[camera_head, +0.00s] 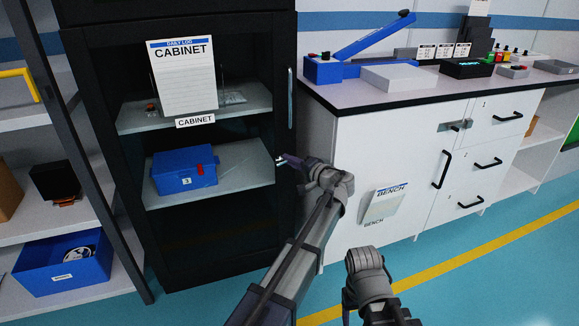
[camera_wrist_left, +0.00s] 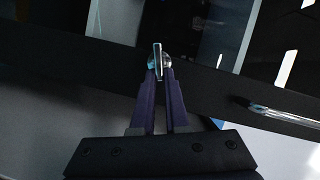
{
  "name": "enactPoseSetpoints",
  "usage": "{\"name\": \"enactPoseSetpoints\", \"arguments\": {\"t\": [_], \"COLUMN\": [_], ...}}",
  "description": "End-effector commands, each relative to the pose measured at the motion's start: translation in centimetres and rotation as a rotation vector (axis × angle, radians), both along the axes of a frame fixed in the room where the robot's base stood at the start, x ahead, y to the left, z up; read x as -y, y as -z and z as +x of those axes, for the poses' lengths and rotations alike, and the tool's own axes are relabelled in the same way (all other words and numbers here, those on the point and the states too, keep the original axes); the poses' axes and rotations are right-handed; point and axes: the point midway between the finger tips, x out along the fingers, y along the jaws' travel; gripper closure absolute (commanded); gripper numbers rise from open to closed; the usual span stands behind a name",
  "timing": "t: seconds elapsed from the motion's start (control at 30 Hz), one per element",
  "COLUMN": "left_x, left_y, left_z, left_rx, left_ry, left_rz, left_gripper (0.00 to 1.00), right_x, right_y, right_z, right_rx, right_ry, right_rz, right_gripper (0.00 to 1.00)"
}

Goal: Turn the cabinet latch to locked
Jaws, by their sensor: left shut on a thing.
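The black cabinet (camera_head: 185,20) stands at the left in the head view, its glass door closed. Its small silver latch (camera_head: 279,162) is on the right door frame, below the long door handle (camera_head: 290,98). My left gripper (camera_head: 284,160) reaches it from the right. In the left wrist view, the latch (camera_wrist_left: 157,58) is a round base with a narrow bar, and my left gripper (camera_wrist_left: 159,76) is shut on the bar. The bar lies about in line with the fingers there. The fingers partly cover the latch.
The white bench (camera_head: 365,150) stands close right of the cabinet, with a paper holder (camera_head: 383,204) on its front. Inside the cabinet is a blue box (camera_head: 185,170) on a shelf. An open shelf unit (camera_head: 90,279) stands at the left. The floor (camera_head: 450,285) in front is clear.

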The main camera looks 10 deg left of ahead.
Motion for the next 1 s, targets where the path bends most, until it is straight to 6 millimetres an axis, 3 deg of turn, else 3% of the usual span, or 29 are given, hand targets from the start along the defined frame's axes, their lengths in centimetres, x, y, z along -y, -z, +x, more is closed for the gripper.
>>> {"name": "enactPoseSetpoints", "arguments": {"t": [0.1,0.4,1.0], "left_x": [0.1,0.2,0.2], "left_y": [0.8,1.0,0.9], "left_z": [0.1,0.1,0.1], "left_rx": [-0.051,-0.149,-0.197], "left_ry": [-0.001,0.000,0.002], "left_rz": [0.073,0.216,0.286], "left_gripper": [1.00,1.00,1.00], "right_x": [0.0,0.0,0.0], "right_y": [1.4,3.1,3.7], "right_z": [0.0,0.0,0.1], "right_rx": [0.001,0.002,0.003], "right_ry": [0.000,0.000,0.000], "right_rz": [0.000,0.001,0.001], "right_gripper": [0.34,0.34,0.34]}}
